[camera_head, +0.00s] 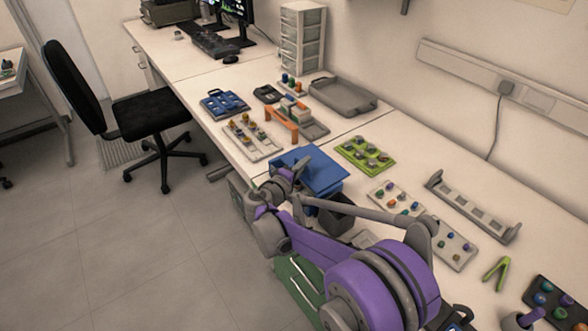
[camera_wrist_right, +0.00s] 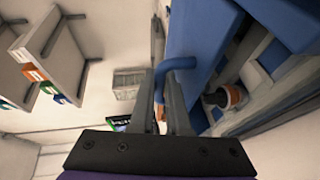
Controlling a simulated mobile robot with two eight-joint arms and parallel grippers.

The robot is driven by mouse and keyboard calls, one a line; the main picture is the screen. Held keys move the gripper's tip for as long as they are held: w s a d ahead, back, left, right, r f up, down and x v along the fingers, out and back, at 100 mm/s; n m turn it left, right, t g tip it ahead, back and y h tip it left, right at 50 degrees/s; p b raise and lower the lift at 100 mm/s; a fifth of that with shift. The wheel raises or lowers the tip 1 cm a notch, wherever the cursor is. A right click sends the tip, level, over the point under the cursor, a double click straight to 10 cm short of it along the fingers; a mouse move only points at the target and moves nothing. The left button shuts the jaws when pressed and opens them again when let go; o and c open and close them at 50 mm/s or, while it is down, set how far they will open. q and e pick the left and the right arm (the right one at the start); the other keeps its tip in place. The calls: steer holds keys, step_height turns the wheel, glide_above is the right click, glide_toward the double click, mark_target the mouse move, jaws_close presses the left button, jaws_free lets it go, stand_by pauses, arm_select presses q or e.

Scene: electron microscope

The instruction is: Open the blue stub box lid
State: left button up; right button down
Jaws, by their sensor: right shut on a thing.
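The blue stub box lid (camera_head: 318,168) shows in the head view as a broad blue panel near the table's front edge, just beyond my right gripper (camera_head: 291,172). In the right wrist view, the right gripper (camera_wrist_right: 160,85) is shut on the lid's curved blue handle (camera_wrist_right: 175,64). The blue lid panel (camera_wrist_right: 200,30) rises beside the fingers. Past it, an open gap shows part of the box's inside (camera_wrist_right: 262,65), so the lid is at least partly raised. The full opening angle is hidden. My left gripper is not in view.
A green tray with stubs (camera_head: 365,157) lies right of the box, and a white stub plate (camera_head: 253,138) lies to its left. An orange-legged stand (camera_head: 282,118) and a grey tray (camera_head: 343,97) are farther back. A black chair (camera_head: 150,110) stands left of the table.

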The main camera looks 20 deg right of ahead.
steer(key=w+d, duration=0.1)
steer(key=d, duration=0.1)
steer(key=w+d, duration=0.1)
steer(key=d, duration=0.4)
steer(key=shift+w+d, duration=0.4)
steer(key=c, duration=1.2)
jaws_free()
steer(key=shift+o, duration=0.2)
steer(key=r+p, duration=0.1)
steer(key=r, duration=0.1)
glide_above(308, 183)
steer(key=shift+f, duration=0.1)
